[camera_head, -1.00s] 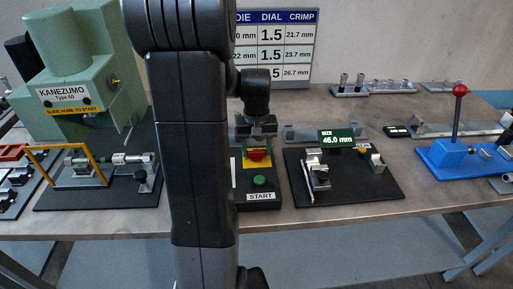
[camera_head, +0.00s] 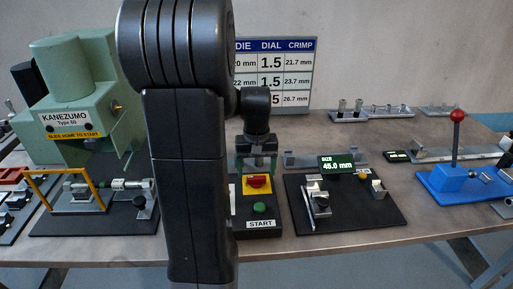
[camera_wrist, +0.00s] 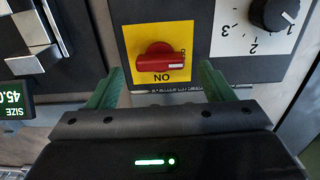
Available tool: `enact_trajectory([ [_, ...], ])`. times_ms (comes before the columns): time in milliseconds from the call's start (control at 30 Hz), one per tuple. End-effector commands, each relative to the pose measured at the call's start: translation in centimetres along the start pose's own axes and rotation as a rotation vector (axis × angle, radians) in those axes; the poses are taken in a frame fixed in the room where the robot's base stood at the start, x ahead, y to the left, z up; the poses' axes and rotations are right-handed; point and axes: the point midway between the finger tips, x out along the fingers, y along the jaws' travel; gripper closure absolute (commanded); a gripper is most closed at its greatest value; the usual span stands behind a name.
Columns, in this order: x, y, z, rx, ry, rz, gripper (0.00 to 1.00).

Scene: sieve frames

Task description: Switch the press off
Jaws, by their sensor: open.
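The red rotary switch (camera_wrist: 162,62) sits on a yellow plate (camera_wrist: 140,34) on the black control box. Its handle lies sideways across the plate in the wrist view, and the upside-down word beside it reads ON. In the head view the switch (camera_head: 258,182) shows above the green START button (camera_head: 259,208). My gripper (camera_wrist: 160,84) is open, its green fingers apart and empty. In the wrist view they lie near the plate's label edge, either side of it, apart from the handle. In the head view my gripper (camera_head: 257,163) is just behind the switch.
A numbered black dial (camera_wrist: 274,12) is beside the switch. The green press (camera_head: 75,90) stands left, a size gauge (camera_head: 338,164) right, and a blue lever stand (camera_head: 452,178) farther right. My arm hides part of the table left of the box.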

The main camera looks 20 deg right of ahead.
Motion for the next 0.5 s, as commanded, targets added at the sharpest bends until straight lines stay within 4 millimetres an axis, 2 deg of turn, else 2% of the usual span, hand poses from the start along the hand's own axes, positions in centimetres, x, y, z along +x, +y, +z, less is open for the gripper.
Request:
enact_trajectory([
  [100,-2.9,0.0,-0.1,0.000,0.008,0.001,0.25],
  [300,-7.4,0.0,-0.1,0.000,0.007,0.001,0.25],
  [500,-10.3,0.0,-0.1,-0.001,0.004,0.001,0.25],
])
